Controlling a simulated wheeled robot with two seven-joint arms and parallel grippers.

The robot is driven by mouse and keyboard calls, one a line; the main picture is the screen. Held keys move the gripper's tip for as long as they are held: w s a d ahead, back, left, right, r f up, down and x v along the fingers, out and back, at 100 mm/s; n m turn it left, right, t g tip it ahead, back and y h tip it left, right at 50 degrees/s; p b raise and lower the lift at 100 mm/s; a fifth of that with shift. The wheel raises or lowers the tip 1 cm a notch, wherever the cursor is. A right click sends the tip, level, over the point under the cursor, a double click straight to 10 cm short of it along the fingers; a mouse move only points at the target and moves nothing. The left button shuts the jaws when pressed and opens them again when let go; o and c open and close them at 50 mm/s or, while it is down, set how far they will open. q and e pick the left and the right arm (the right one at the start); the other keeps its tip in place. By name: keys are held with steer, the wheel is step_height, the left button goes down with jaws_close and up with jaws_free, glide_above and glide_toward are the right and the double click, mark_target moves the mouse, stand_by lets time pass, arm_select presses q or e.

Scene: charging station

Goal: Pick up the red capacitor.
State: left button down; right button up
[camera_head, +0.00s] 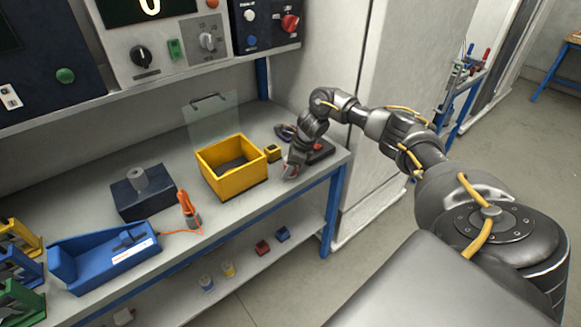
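My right arm reaches from the right over the grey workbench (180,239), and its gripper (291,169) points down at the bench's right end. The gripper is small and dark here; I cannot tell if its fingers are open or shut. Dark reddish bits show close around it. A dark device with a red part (319,148) lies just right of it. A small red block (262,247) sits on the lower shelf, well below and apart from the gripper. I cannot tell for sure which red thing is the capacitor. My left gripper is out of view.
A yellow open bin (234,184) and a small yellow block (273,153) stand left of the gripper. A clear panel with a handle (210,101) stands behind the bin. A blue block (282,233) is on the lower shelf (245,271). Instrument panels hang above the bench.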

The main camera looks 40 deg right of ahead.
steer(key=c, duration=0.5)
steer(key=shift+r, duration=0.2)
